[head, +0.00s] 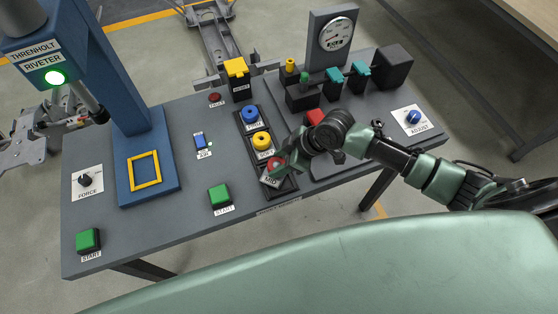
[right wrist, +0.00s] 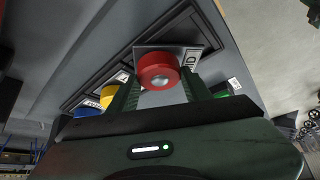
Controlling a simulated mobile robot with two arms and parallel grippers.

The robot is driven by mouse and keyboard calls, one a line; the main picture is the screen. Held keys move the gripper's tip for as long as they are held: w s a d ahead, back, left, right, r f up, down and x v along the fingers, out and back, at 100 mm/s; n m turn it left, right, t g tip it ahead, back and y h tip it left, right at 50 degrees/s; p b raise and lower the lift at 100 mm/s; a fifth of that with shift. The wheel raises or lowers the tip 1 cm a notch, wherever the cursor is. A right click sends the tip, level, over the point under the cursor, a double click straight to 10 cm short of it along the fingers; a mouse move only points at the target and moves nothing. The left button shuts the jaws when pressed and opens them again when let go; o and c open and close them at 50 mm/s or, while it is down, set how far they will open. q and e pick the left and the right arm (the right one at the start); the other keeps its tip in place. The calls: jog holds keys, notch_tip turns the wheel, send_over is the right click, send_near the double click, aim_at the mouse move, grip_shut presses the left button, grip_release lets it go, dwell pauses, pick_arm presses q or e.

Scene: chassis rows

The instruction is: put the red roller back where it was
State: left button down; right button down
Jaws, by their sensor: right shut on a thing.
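The red roller (head: 274,163) is at the front end of a dark tray (head: 292,188), with a tilted label plate beneath it. In the right wrist view the red roller (right wrist: 158,72) is a short red cylinder with a pale centre, set on a grey plate with a partly hidden label. My right gripper (head: 279,170) is shut on this piece, with a finger on either side in the wrist view (right wrist: 160,88). The plate sits askew over the front compartment; whether it touches the tray I cannot tell. My left gripper is out of view.
A yellow roller (head: 262,141) and a blue roller (head: 250,115) stand in the tray behind. A green start button (head: 219,195) lies left of it.

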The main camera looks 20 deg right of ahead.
jog(key=c, duration=0.6)
grip_release()
jog(key=shift+f, duration=0.1)
jog(key=shift+c, duration=0.2)
jog(key=shift+r, duration=0.2)
jog(key=b+v, duration=0.1)
jog(key=v, duration=1.1)
